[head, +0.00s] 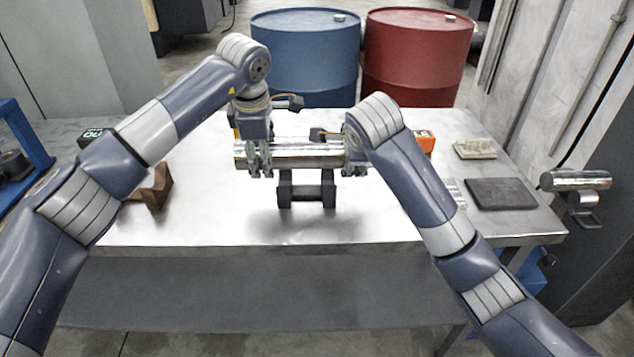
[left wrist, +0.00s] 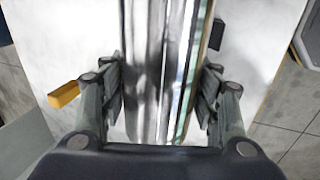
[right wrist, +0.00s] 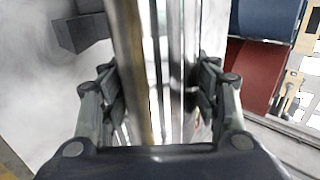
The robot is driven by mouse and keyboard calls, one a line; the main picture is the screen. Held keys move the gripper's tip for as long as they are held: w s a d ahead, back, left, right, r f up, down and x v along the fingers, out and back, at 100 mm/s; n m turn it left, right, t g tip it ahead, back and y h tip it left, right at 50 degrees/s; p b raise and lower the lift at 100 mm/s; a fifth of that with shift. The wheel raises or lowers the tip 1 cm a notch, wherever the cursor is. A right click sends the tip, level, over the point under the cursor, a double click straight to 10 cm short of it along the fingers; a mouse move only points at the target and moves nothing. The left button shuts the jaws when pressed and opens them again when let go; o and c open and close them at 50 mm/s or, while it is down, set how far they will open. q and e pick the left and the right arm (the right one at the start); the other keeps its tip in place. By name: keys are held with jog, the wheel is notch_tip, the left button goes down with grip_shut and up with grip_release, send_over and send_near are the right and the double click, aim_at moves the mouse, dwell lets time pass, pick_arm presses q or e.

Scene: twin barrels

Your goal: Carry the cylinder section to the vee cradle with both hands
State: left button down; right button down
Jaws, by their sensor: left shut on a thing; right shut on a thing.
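The shiny metal cylinder section (head: 305,157) lies level from left to right above the middle of the table. My left gripper (head: 260,160) is shut on its left end, and my right gripper (head: 355,160) on its right end. The cylinder also runs between the fingers in the left wrist view (left wrist: 165,70) and the right wrist view (right wrist: 160,60). A dark stand with two posts (head: 306,192) is directly below it; I cannot tell whether they touch. A brown notched block (head: 154,190), which looks like the vee cradle, sits at the left, partly hidden by my left arm.
An orange box (head: 424,142), a pale ridged block (head: 475,148) and a dark flat pad (head: 500,193) lie on the right of the table (head: 215,215). A blue barrel (head: 305,55) and a red barrel (head: 415,55) stand behind it. The front left-centre is clear.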

pick_arm(q)
jog(key=shift+a+r, duration=0.25)
jog(key=shift+a, duration=0.05)
pick_arm(e)
jog(key=shift+w+a+r, duration=0.1)
jog(key=shift+a+r, duration=0.25)
jog(key=shift+r, duration=0.05)
pick_arm(q)
jog(key=shift+d+f, duration=0.2)
pick_arm(e)
jog(key=shift+d+f, duration=0.2)
pick_arm(q)
jog(key=shift+f+b, duration=0.1)
jog(key=shift+b, duration=0.25)
pick_arm(e)
jog(key=shift+f, duration=0.15)
